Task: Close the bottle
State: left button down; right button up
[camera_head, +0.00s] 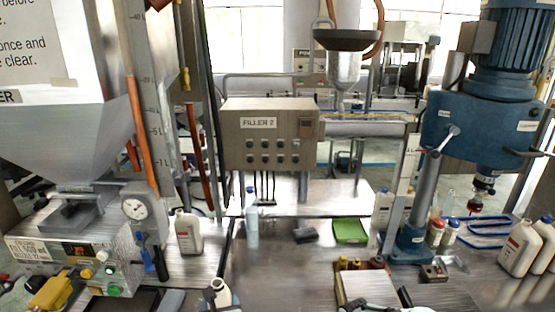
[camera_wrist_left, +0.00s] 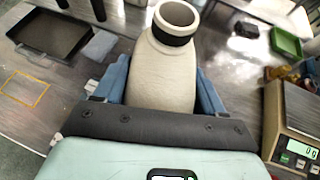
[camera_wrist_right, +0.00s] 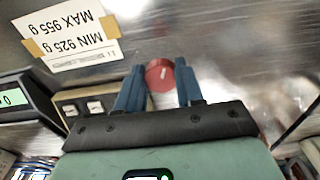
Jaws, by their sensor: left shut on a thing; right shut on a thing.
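An open white bottle (camera_wrist_left: 160,75) with a dark ring at its neck stands between the blue fingers of my left gripper (camera_wrist_left: 160,92), which is shut on it. Its round mouth faces up and is uncovered. In the head view the bottle (camera_head: 218,292) is at the bottom edge, left of centre. My right gripper (camera_wrist_right: 158,88) is shut on a round red cap (camera_wrist_right: 160,74) with a pale mark on top. The right wrist view shows no bottle near the cap. I cannot make out the right gripper clearly in the head view.
A scale (camera_wrist_left: 292,122) stands right of the held bottle. A dark tray (camera_wrist_left: 48,45) lies to its left. A green tray (camera_head: 350,231) lies farther back. White bottles (camera_head: 520,248) stand at the right. A printed weight sign (camera_wrist_right: 75,35) shows in the right wrist view.

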pick_arm(q)
jog(key=shift+n, duration=0.3)
jog(key=a+f, duration=0.1)
jog(key=s+a+f, duration=0.1)
jog(key=a+f, duration=0.1)
pick_arm(e)
jog(key=shift+s+f, duration=0.35)
jog(key=shift+s, duration=0.25)
pick_arm(q)
jog(key=s+d+r+m+h, duration=0.2)
jog(key=s+d+m+h, duration=0.1)
jog(key=d, duration=0.6)
jog(key=shift+s+d+m+h, duration=0.4)
jog(key=shift+m+h, duration=0.4)
